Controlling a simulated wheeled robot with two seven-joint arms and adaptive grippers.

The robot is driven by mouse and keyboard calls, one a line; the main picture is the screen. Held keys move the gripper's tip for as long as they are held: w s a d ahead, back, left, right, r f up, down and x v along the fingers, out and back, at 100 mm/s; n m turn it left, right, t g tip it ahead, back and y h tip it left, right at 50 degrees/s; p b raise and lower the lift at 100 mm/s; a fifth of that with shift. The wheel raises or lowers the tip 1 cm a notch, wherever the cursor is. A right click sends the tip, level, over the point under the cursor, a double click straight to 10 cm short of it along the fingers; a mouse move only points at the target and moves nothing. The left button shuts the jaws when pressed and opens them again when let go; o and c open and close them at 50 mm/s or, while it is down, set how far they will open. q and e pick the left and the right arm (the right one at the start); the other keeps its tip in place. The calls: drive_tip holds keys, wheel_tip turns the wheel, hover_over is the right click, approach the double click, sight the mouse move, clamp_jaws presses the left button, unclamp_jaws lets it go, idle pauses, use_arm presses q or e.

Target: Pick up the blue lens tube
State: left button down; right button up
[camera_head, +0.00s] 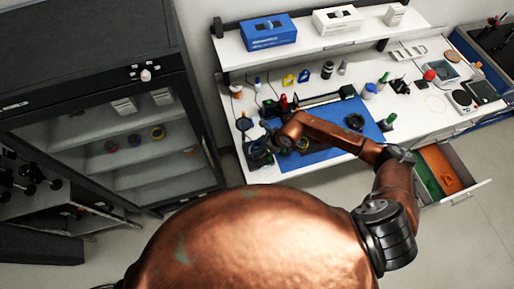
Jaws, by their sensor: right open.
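The arm hides part of the mat. My left gripper is not in view.
A raised shelf holds a blue box (269,33) and a white box (337,19). Small bottles and parts crowd the bench around the mat. A blue jar (369,91) stands to the right. An open drawer (447,172) juts out front right. A dark glass-front cabinet (110,110) stands left.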

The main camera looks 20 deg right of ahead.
drive_tip(key=shift+c, duration=0.2)
drive_tip(key=c, duration=1.4)
drive_tip(key=shift+o, duration=0.2)
drive_tip(key=shift+r, duration=0.1)
